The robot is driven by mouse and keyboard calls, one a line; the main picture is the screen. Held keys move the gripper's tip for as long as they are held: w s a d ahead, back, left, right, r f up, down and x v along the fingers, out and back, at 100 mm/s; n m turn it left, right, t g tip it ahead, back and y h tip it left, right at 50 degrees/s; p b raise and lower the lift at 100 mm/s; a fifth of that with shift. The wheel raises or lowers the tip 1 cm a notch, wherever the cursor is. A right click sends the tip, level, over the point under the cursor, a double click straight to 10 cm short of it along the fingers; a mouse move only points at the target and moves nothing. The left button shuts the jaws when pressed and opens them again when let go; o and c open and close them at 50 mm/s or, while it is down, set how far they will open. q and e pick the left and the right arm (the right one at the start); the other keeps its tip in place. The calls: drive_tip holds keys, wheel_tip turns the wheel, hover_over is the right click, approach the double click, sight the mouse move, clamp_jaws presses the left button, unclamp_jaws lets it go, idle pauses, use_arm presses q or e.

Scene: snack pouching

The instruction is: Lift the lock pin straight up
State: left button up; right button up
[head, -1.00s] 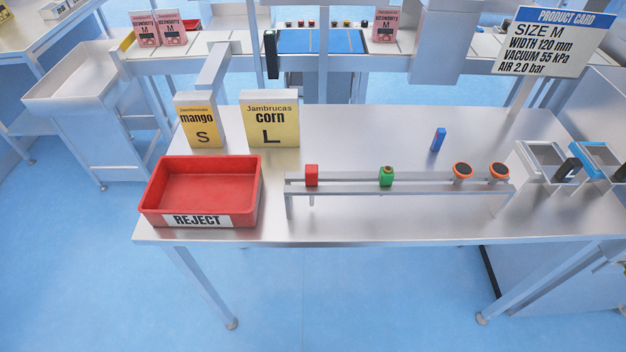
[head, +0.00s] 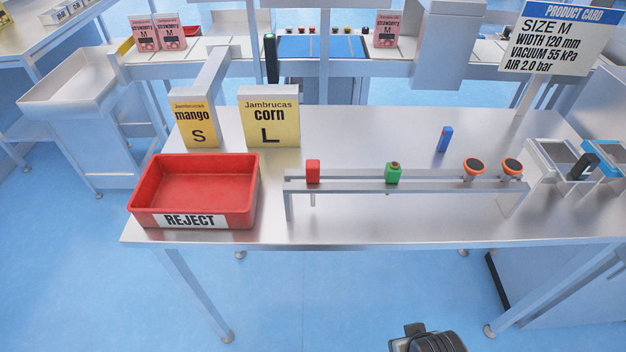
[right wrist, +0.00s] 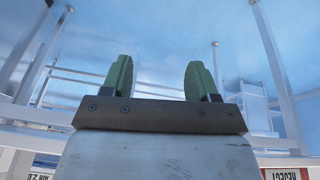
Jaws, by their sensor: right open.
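A metal rail (head: 350,184) stands on the steel table. It holds a red-headed pin (head: 313,171) at left with a thin shaft below it, a green piece (head: 393,173) in the middle, and two orange-rimmed round pieces (head: 474,169) at right. I cannot tell for sure which is the lock pin. My right gripper (right wrist: 158,70) shows in the right wrist view with two green fingers apart and nothing between them. A dark part of my right arm shows at the bottom of the head view, below the table's front edge. My left gripper is not in view.
A red REJECT tray (head: 205,218) sits left of the rail. Mango (head: 194,120) and corn (head: 268,118) boxes stand behind it. A small blue block (head: 445,139) stands behind the rail. Open bins (head: 550,170) and a product card (head: 556,40) are at right.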

drive_tip(key=w+a+r+m+t, duration=0.1)
drive_tip(key=w+a+r+t, duration=0.1)
drive_tip(key=w+r, duration=0.3)
drive_tip(key=t, duration=1.2)
approach(313, 174)
drive_tip(key=shift+m, duration=0.3)
drive_tip(key=w, duration=0.5)
drive_tip(key=shift+w+a+r+p, duration=0.15)
drive_tip(key=shift+w+a+p, duration=0.1)
drive_tip(key=shift+a+p, duration=0.1)
drive_tip(key=shift+w, duration=0.35)
drive_tip(key=w+p, duration=0.1)
drive_tip(key=w, duration=0.1)
drive_tip(key=w+d+p, duration=0.1)
drive_tip(key=w, duration=0.1)
drive_tip(key=shift+w, duration=0.4)
drive_tip(key=shift+w+a, duration=0.1)
drive_tip(key=shift+w, duration=0.2)
drive_tip(key=shift+s, duration=0.1)
drive_tip(key=shift+c, duration=0.6)
drive_tip(key=c, duration=0.9)
drive_tip(key=shift+p, duration=0.3)
